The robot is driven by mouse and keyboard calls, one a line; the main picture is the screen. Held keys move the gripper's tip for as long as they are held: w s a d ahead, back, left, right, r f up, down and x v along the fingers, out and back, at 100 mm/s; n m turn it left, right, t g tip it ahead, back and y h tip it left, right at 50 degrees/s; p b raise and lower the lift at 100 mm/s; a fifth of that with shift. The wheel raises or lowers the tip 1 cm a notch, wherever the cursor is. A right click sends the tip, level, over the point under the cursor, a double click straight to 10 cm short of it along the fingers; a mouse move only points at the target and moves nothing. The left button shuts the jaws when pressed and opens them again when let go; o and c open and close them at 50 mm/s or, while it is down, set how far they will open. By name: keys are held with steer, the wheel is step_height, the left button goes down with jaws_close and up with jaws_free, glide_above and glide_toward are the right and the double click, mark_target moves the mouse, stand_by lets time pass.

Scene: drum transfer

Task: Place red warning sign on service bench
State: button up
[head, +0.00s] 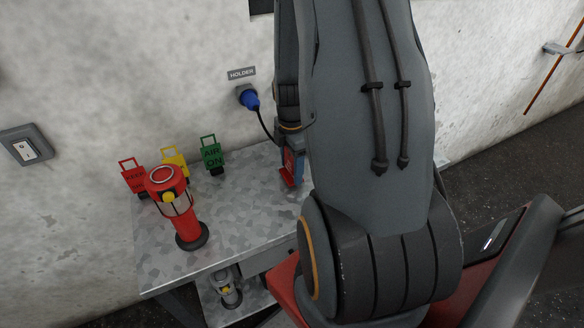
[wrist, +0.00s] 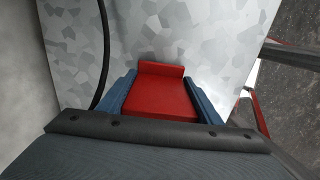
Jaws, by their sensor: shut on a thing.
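My gripper (wrist: 161,84) is shut on a red piece (wrist: 160,100), held between its two blue fingers. The piece has a flat face and a raised lip at its far end; no lettering shows on it, so I cannot tell for sure that it is the warning sign. In the head view the gripper (head: 291,160) points down at the bench's right part, partly hidden by my arm. I cannot tell whether the red piece touches the service bench (head: 245,215).
A yellow sign (head: 174,158) and a green sign (head: 212,155) stand along the wall. A red lantern (head: 178,208) stands at the front left. A blue plug (head: 250,100) with a black cable hangs near the gripper. The bench middle is clear.

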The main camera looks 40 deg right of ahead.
steer(key=shift+f, duration=0.5)
steer(key=shift+f, duration=0.15)
steer(key=o, duration=1.1)
steer(key=shift+c, duration=0.2)
